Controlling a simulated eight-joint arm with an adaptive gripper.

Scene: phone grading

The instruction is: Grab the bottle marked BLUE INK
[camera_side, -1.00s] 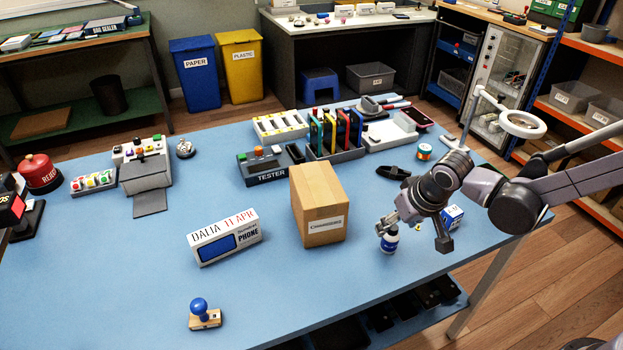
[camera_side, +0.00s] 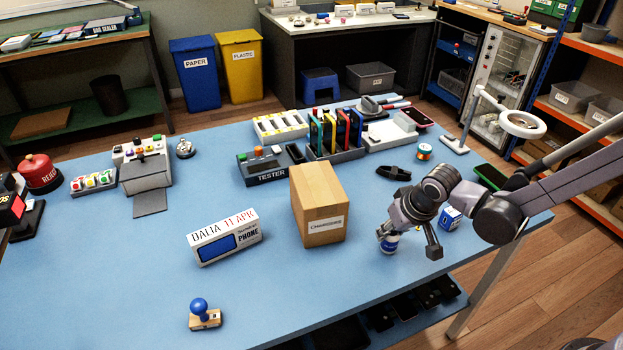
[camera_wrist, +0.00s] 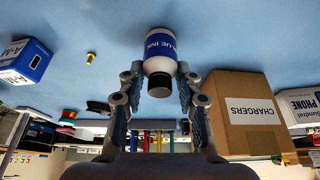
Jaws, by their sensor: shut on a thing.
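The bottle marked BLUE INK (camera_wrist: 160,48) is white with a blue label and a black cap. In the wrist view it stands between the fingers of my gripper (camera_wrist: 159,88), which are shut on it around the cap end. In the side view my gripper (camera_side: 408,236) is low over the right part of the table. The lower part of the bottle (camera_side: 389,245) shows beneath the left finger, at the table surface. Its cap is hidden there by the gripper. I cannot tell whether its base touches the table.
The CHARGERS carton (camera_side: 322,208) stands close to the left of the bottle. A small blue and white box (camera_side: 450,218) is just right of my gripper. A phone box (camera_side: 224,238) and a blue-knobbed stamp (camera_side: 204,314) lie farther left. The table's front is mostly clear.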

